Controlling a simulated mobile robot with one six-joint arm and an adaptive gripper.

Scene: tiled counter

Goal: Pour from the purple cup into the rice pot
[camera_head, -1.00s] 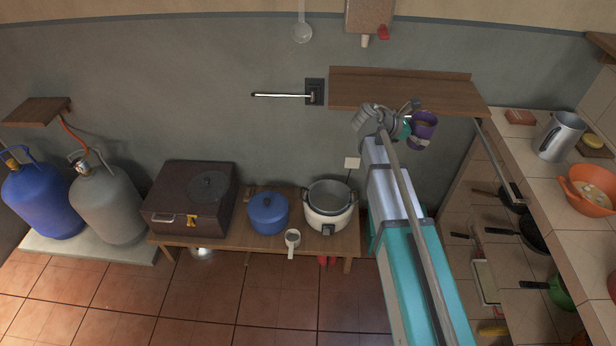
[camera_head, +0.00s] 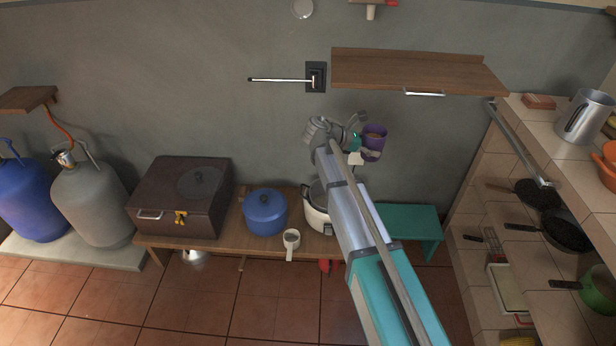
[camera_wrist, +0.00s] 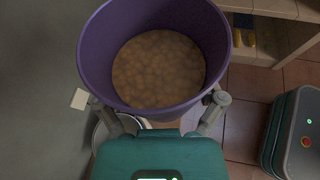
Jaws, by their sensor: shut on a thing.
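The purple cup (camera_head: 374,137) is held upright or nearly so by my gripper (camera_head: 362,141), above and to the right of the rice pot. In the wrist view the purple cup (camera_wrist: 92,48) fills the top middle, with brown, grainy contents inside. The fingers of my gripper (camera_wrist: 160,112) are shut on the cup, one on each side. The white rice pot (camera_head: 316,216) stands on the low wooden bench, partly hidden behind my arm. A piece of a pale round rim, likely the pot (camera_wrist: 101,134), shows below the cup in the wrist view.
A blue lidded pot (camera_head: 266,213), a white mug (camera_head: 291,240) and a dark brown box (camera_head: 180,205) share the bench (camera_head: 225,242). A wooden wall shelf (camera_head: 420,72) is above the cup. A teal stool (camera_head: 412,222) and a tiled counter (camera_head: 520,130) are to the right.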

